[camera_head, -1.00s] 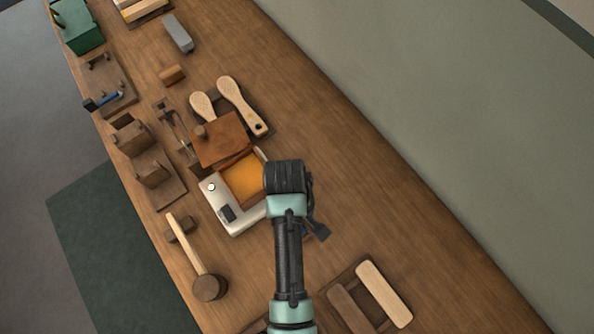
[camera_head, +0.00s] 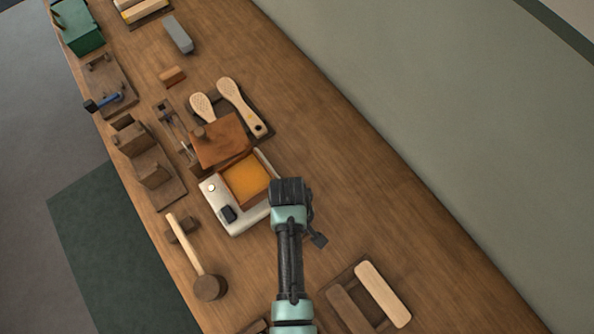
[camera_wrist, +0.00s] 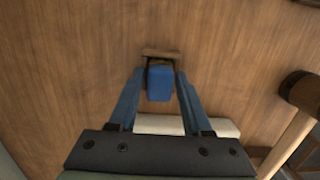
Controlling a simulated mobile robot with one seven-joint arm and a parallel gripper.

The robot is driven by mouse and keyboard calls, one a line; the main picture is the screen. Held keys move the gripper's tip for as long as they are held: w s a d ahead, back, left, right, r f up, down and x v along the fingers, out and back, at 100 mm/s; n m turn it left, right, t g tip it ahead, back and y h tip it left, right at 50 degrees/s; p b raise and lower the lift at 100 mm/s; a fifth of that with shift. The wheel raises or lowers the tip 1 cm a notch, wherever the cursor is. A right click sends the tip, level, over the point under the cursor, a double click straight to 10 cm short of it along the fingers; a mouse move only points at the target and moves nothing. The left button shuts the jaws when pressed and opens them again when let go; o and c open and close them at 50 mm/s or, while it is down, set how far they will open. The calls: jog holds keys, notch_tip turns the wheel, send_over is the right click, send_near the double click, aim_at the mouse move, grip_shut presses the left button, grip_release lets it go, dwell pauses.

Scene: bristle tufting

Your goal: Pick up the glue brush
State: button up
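A blue piece, which I take to be the glue brush's handle (camera_wrist: 160,82), stands between my gripper's fingers in the wrist view. A small brown wooden piece (camera_wrist: 160,53) shows at its far end. My gripper (camera_wrist: 161,72) has its two blue fingers on either side of the handle, seemingly open with narrow gaps; contact is hard to judge.
A mallet (camera_head: 209,287) lies left of my arm. A brown lidded block (camera_head: 220,140) and two pale brush bodies (camera_head: 240,104) are beyond the pot. The bench right of my gripper is clear.

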grip_shut()
notch_tip(320, 180, up, 10)
jog(key=shift+r, duration=0.1)
jog(key=shift+c, duration=0.9)
grip_release()
grip_shut()
